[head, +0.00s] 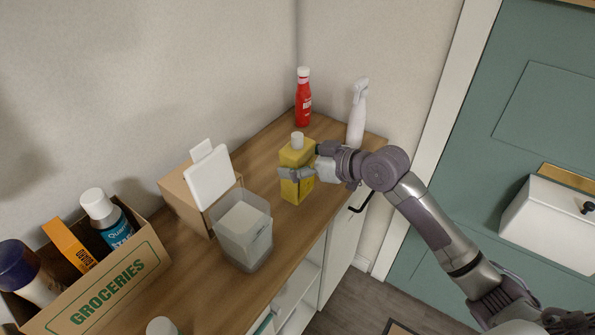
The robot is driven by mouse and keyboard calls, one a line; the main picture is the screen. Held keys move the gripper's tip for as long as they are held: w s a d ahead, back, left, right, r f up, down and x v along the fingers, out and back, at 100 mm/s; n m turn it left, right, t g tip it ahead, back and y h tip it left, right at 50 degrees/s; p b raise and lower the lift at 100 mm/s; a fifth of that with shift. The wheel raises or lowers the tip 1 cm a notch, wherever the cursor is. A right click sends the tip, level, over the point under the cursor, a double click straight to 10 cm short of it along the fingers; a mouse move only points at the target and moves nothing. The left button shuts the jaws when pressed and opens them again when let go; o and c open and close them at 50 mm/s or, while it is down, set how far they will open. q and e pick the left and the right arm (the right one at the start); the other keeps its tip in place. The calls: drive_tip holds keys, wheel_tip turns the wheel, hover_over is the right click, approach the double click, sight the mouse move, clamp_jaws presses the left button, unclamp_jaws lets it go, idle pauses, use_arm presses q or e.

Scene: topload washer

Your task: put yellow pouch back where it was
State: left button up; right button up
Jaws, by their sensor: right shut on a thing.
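The yellow pouch (291,158), with a pale round cap on top, is upright at the wooden counter, near its front edge in the head view. My right gripper (306,163) is shut on it from the right side, with one finger across its front. The pouch's base is at or just above the counter; I cannot tell whether it touches. My left gripper is not in view.
A red bottle (303,98) and a white spray bottle (357,112) stand behind. To the left are a clear container (245,232), a cardboard box with a white item (209,177), and a groceries box (112,287). Bare counter (268,150) shows beside the pouch.

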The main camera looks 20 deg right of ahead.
wheel_tip(320, 180, down, 3)
drive_tip(key=shift+w+f, duration=0.1)
drive_tip(key=shift+f, duration=0.3)
drive_tip(key=shift+f, duration=0.1)
drive_tip(key=o, duration=1.6)
drive_tip(key=shift+f, duration=0.2)
drive_tip(key=shift+c, duration=0.2)
